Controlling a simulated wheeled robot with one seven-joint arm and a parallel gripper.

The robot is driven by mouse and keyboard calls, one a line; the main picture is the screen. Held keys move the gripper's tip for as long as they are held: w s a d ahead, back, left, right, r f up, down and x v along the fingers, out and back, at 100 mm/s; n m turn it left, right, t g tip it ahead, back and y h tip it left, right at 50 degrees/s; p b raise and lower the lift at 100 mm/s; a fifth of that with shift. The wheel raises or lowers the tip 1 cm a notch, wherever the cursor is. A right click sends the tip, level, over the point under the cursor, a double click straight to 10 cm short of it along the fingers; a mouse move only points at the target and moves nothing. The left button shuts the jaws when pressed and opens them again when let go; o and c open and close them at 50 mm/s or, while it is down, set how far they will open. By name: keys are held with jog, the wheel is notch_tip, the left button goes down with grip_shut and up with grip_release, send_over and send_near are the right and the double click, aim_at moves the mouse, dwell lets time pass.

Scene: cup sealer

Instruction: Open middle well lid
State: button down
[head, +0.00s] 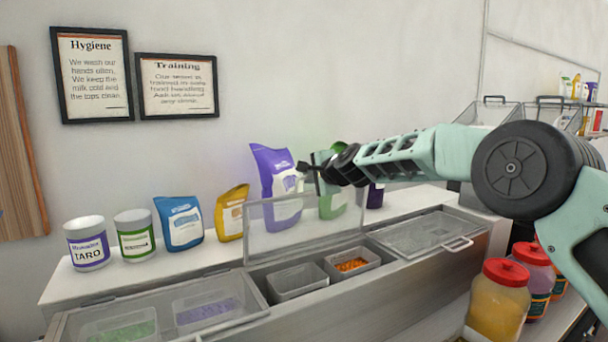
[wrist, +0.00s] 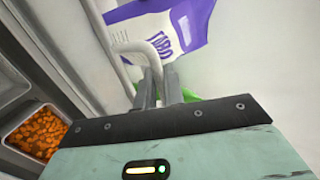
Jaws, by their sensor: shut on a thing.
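The middle well lid (head: 295,238) is a clear, thin-framed panel standing raised, close to upright, at the back of its well. Below it the middle well is uncovered and shows an empty grey bin (head: 297,281) and a bin of orange pieces (head: 352,265). My gripper (head: 308,168) is at the lid's top edge. In the wrist view its fingers (wrist: 160,86) are closed on the lid's looped handle (wrist: 133,47). The fingertips look small and dark in the head view, so the exact hold is clearer from the wrist.
The left lid (head: 175,308) and right lid (head: 425,232) lie shut. Red-capped jars (head: 498,305) stand at the lower right.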

jog(key=shift+w+a+p, duration=0.55)
jog(key=shift+w+p, duration=0.2)
jog(key=shift+w, duration=0.05)
jog(key=shift+w+a+p, duration=0.55)
jog(key=shift+w+p, duration=0.15)
jog(key=shift+w, duration=0.15)
jog(key=shift+w+a+p, duration=0.55)
jog(key=shift+w+p, duration=0.2)
jog(key=shift+w, duration=0.05)
jog(key=c, duration=1.7)
grip_release()
jog(key=b+v, duration=1.4)
jog(key=v, duration=0.3)
jog(key=shift+s+d, duration=0.15)
jog(key=shift+s, duration=0.05)
